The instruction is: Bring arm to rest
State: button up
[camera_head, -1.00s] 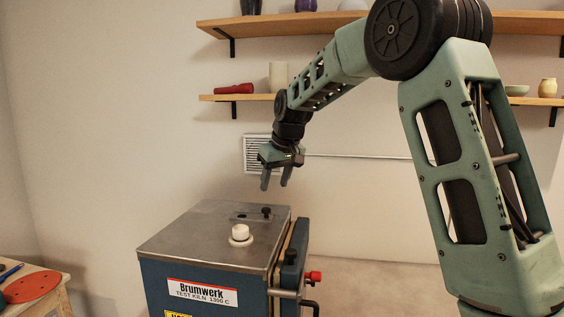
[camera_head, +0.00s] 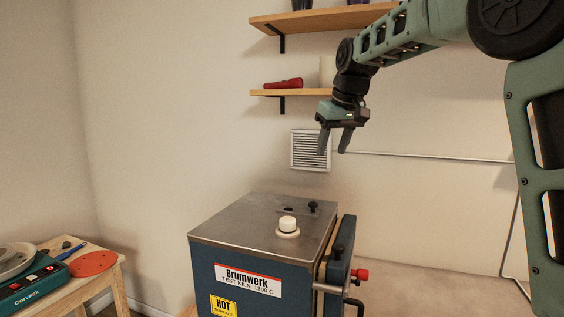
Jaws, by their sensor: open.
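My gripper (camera_head: 335,142) hangs above the back right part of the kiln, with its two fingers pointing down and apart. It is open, and nothing shows between the fingers. My arm reaches in from the upper right. The blue kiln (camera_head: 248,262) has a grey metal top and a Brumwerk label. The gripper is clear of all of these.
A wooden table (camera_head: 113,272) at the left holds a green Corvask device (camera_head: 38,283) and a red disc (camera_head: 93,263). Wall shelves (camera_head: 275,93) are behind my arm, one with a red flashlight-like object (camera_head: 283,84). A wall vent (camera_head: 308,150) is behind the gripper.

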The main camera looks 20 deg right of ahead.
jog(key=s+a+f+n+g+y+b, duration=0.1)
jog(key=s+a+f, duration=0.35)
jog(key=a, duration=0.25)
jog(key=s+a+f+n+g+b, duration=0.1)
jog(key=s+a+f+n, duration=0.1)
jog(key=s+a+f, duration=0.35)
jog(key=s+a+f+n+y+b, duration=0.1)
jog(key=s+a+f, duration=0.2)
jog(key=a+f, duration=0.45)
jog(key=s+a+f+n, duration=0.1)
jog(key=s+a+f, duration=0.1)
jog(key=s+f, duration=0.2)
jog(key=s+a+f+n+g+h+b, duration=0.1)
jog(key=s+a+f, duration=0.1)
jog(key=s, duration=0.8)
jog(key=s+a+f+n+g, duration=0.1)
jog(key=s+a+f, duration=0.2)
jog(key=s+f, duration=0.2)
jog(key=s, duration=0.2)
jog(key=shift+s+f+n+b, duration=0.3)
jog(key=shift+s+n+b, duration=0.1)
jog(key=shift+c, duration=1.2)
jog(key=shift+d, duration=0.2)
